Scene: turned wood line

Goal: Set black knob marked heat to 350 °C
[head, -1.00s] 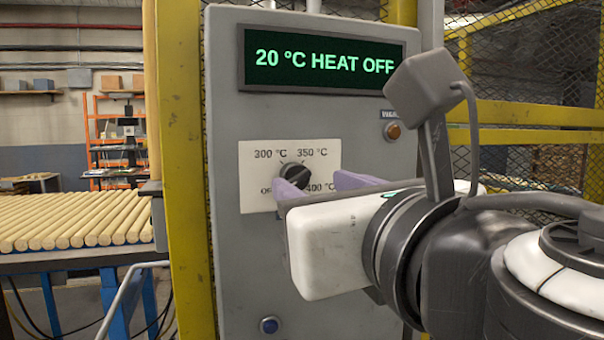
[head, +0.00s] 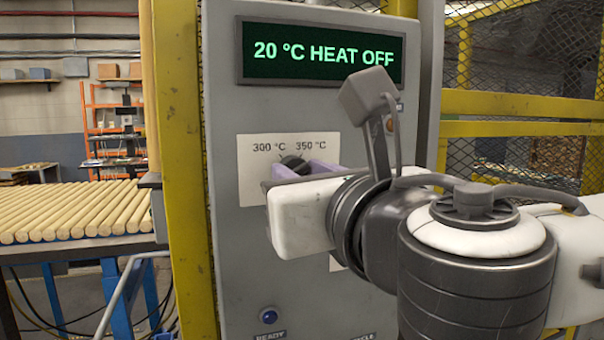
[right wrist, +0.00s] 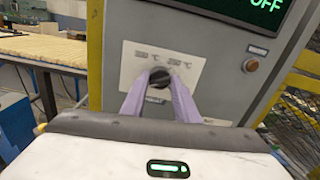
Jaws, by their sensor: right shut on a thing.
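The black heat knob (head: 292,162) sits on a white dial plate (head: 247,190) on the grey cabinet. The marks 300 °C and 350 °C show above it; the lower marks are hidden behind my gripper. My right gripper (head: 294,170) has its purple fingers at the knob. In the right wrist view, the fingers (right wrist: 158,85) are on both sides of the knob (right wrist: 158,78), shut on it. The knob's pointer direction cannot be made out. The green display (head: 322,55) reads "20 °C HEAT OFF". My left gripper is not in view.
An amber button (head: 390,125) is partly covered by my right wrist; it also shows in the right wrist view (right wrist: 250,64). A blue button (head: 268,316) is low on the cabinet. Turned wood rods (head: 70,212) lie on a table at left. Yellow posts and mesh flank the cabinet.

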